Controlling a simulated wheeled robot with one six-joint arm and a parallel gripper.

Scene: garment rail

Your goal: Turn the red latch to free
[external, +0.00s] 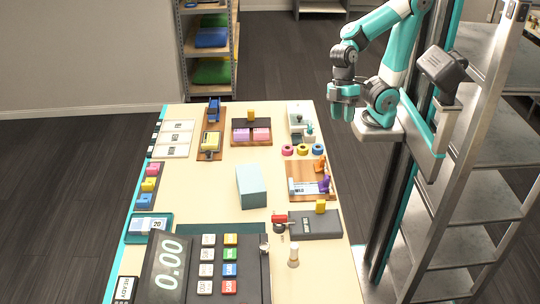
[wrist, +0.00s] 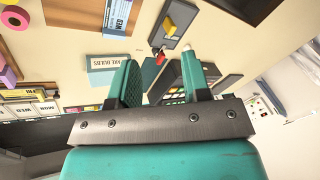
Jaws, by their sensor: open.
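The red latch (external: 279,218) is a small red piece at the left end of a dark grey box (external: 315,225) near the right edge of the table. A yellow block (external: 320,206) sits on that box. In the wrist view the red latch (wrist: 160,60) shows small, seen between my fingers, below the yellow block (wrist: 169,24). Its exact turn is too small to tell.
A light blue box (external: 251,188) stands mid-table. A large dark register (external: 208,275) with coloured keys fills the near end. A pale peg (external: 293,257) stands near the latch. A wooden tray (external: 305,168) and coloured rings (external: 302,149) lie along the right side. Metal shelving (external: 470,180) stands right.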

